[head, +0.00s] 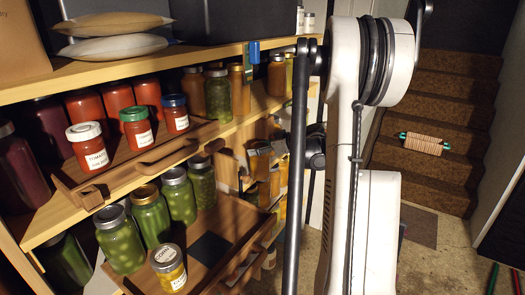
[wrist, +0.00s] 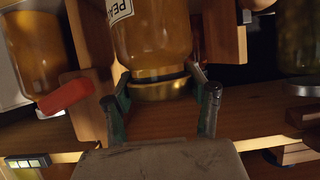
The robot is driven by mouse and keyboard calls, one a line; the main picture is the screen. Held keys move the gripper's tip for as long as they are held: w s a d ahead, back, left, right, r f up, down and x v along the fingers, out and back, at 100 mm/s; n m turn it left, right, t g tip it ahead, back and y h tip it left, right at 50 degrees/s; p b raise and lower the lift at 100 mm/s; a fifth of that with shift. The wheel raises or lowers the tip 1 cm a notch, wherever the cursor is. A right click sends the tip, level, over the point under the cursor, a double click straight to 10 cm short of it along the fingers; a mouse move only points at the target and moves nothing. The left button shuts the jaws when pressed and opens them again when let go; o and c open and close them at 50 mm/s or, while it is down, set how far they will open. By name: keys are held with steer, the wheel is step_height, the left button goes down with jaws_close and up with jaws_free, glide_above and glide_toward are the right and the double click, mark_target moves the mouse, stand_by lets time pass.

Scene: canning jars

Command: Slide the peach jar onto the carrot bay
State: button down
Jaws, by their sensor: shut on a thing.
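The peach jar (wrist: 150,35) shows in the wrist view with amber contents, a gold lid (wrist: 160,90) and a white label whose visible letters read "PEA". It appears upside down in this view. My gripper (wrist: 160,80) has one finger on each side of the lid and is shut on it. Wooden pieces stand on both sides of the jar. I cannot tell which bay is the carrot bay.
In the head view the shelves hold several jars, with a tomato jar (head: 88,148) and a corn jar (head: 169,268) in front. Stairs (head: 430,140) rise at right.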

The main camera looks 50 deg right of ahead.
steer(key=w+a+b, duration=0.1)
steer(key=w, duration=0.8)
steer(key=shift+w+a+f+b, duration=0.3)
steer(key=shift+w+a+b, duration=0.05)
steer(key=shift+b, duration=0.05)
stand_by(0.5)
steer(key=shift+f+b, duration=0.3)
steer(key=shift+f, duration=0.05)
stand_by(0.8)
steer(key=c, duration=0.6)
jaws_free()
steer(key=shift+s, duration=0.1)
steer(key=v, duration=1.2)
steer(key=shift+a+r, duration=0.1)
